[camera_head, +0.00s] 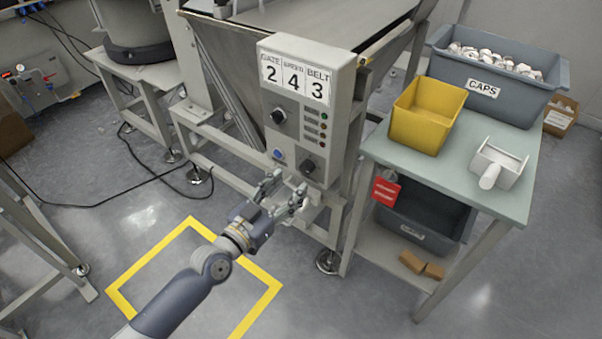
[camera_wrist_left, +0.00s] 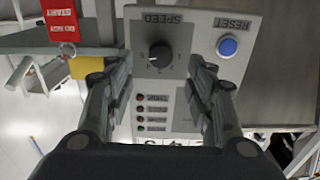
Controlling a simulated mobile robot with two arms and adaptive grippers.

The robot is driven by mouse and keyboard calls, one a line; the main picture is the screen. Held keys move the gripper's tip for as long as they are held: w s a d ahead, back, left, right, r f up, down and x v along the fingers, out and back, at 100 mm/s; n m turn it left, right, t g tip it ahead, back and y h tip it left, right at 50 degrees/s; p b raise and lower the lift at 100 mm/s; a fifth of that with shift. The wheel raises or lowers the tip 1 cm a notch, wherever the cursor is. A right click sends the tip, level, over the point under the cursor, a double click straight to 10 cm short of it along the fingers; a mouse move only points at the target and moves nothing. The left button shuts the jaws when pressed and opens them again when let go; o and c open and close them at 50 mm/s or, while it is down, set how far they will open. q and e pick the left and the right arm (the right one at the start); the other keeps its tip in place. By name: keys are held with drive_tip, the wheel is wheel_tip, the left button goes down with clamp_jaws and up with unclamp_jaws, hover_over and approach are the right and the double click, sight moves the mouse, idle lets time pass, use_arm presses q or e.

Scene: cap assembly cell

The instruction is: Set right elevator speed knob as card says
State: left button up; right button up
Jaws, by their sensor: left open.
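The card (camera_head: 295,78) on top of the grey control box (camera_head: 340,135) reads gate 2, speed 4, belt 3. The black speed knob (camera_head: 308,166) is low on the box's front, right of the blue reset button (camera_head: 278,154). In the left wrist view the panel appears upside down, with the speed knob (camera_wrist_left: 160,54) in the gap between my fingers and the reset button (camera_wrist_left: 228,46) to the right. The knob's setting is too small to read surely. My left gripper (camera_head: 286,190) is open and empty, just short of the panel. My right gripper is out of view.
Another black knob (camera_head: 279,116) sits higher on the box. A green-topped table (camera_head: 460,165) at right holds a yellow bin (camera_head: 428,115), a grey caps crate (camera_head: 500,100) and a white scoop (camera_head: 497,165). A red tag (camera_head: 385,191) hangs at its near left corner.

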sight(304, 170)
use_arm(q)
drive_tip(key=x, duration=0.4)
drive_tip(key=shift+w+d, duration=0.15)
drive_tip(key=shift+w, duration=0.2)
drive_tip(key=shift+w+d+b, duration=0.3)
drive_tip(key=shift+w+d, duration=0.15)
drive_tip(key=shift+w, duration=0.15)
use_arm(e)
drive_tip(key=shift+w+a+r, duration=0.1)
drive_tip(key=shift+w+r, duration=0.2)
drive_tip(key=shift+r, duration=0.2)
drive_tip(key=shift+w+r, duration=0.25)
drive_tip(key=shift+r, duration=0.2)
use_arm(q)
drive_tip(key=shift+c, duration=0.6)
drive_tip(key=c, duration=1)
